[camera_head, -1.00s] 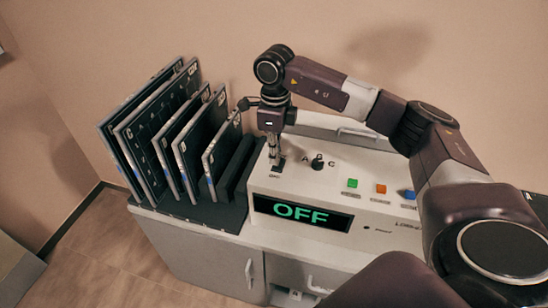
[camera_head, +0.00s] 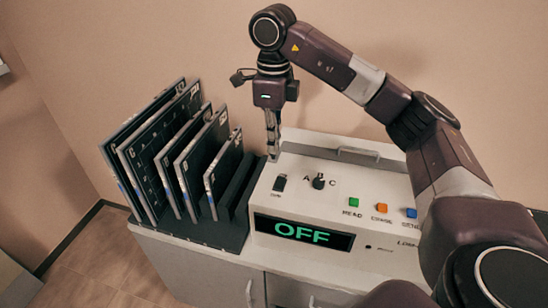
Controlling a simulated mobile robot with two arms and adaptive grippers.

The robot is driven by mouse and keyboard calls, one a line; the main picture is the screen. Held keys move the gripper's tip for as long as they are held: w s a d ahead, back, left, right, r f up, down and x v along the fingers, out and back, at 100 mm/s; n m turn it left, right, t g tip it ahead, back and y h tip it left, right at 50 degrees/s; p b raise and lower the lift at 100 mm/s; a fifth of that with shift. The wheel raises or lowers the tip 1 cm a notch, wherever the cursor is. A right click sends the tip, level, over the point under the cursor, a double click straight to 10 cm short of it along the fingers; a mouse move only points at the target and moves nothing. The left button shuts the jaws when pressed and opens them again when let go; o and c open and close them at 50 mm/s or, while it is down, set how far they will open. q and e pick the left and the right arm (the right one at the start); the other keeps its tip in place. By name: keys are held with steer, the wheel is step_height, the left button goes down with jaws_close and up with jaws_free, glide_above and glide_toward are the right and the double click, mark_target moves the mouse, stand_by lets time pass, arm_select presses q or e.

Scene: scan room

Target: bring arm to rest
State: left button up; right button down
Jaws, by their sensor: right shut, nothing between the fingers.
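My right arm comes in from the right over the white console (camera_head: 290,205). My right gripper (camera_head: 272,155) points down, shut and empty, near the console's back left corner beside the rack. A dark switch (camera_head: 280,183) on the console's top stands just in front of the gripper, apart from it. The display (camera_head: 303,232) reads OFF in green. My left gripper is not in view.
Several dark plates (camera_head: 160,140) stand in a black rack (camera_head: 205,232) left of the console. A dark knob (camera_head: 319,181) and green (camera_head: 354,202), orange (camera_head: 382,207) and blue (camera_head: 411,212) buttons are on the console. The wall is behind.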

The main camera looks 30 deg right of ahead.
steer(key=shift+s+a+r, duration=0.15)
steer(key=shift+s+r, duration=0.05)
steer(key=shift+r, duration=0.3)
steer(key=shift+w, duration=0.1)
